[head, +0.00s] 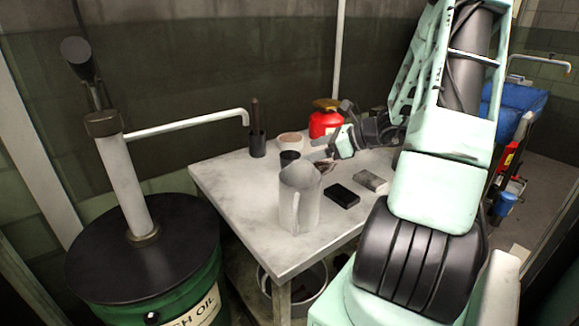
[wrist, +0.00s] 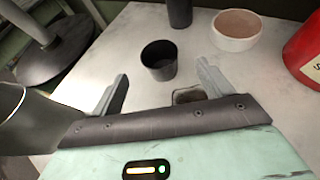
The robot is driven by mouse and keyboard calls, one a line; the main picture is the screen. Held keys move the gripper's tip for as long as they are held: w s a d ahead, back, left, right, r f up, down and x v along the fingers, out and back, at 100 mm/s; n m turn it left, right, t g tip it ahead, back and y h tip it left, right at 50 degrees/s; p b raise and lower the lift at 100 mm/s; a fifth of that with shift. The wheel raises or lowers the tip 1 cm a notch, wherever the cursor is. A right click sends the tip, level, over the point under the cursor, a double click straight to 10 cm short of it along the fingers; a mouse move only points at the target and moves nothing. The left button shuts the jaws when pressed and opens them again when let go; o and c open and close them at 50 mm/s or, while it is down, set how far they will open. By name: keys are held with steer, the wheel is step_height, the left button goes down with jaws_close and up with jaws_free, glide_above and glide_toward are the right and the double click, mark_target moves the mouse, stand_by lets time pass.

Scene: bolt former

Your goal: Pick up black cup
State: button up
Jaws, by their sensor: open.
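The black cup (wrist: 159,62) stands upright on the grey table, just beyond my fingertips in the wrist view. In the head view the cup (head: 289,157) shows only in part, behind the grey pitcher. My gripper (wrist: 163,82) is open and empty, with one finger to the left and one to the right of the cup's near side. In the head view my gripper (head: 328,157) is right of the cup, low over the table. I cannot tell whether a finger touches the cup.
A grey pitcher (head: 299,200) stands close in front of the cup. Behind are a dark holder with a handle (head: 257,145), a pale bowl (wrist: 237,30) and a red can (head: 325,122). Dark and grey blocks (head: 342,195) lie right. The table's left part (head: 225,180) is clear.

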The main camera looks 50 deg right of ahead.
mark_target(290, 157)
steer(key=b+x, duration=0.1)
steer(key=x, duration=0.7)
steer(key=shift+f, duration=0.1)
steer(key=c, duration=1.1)
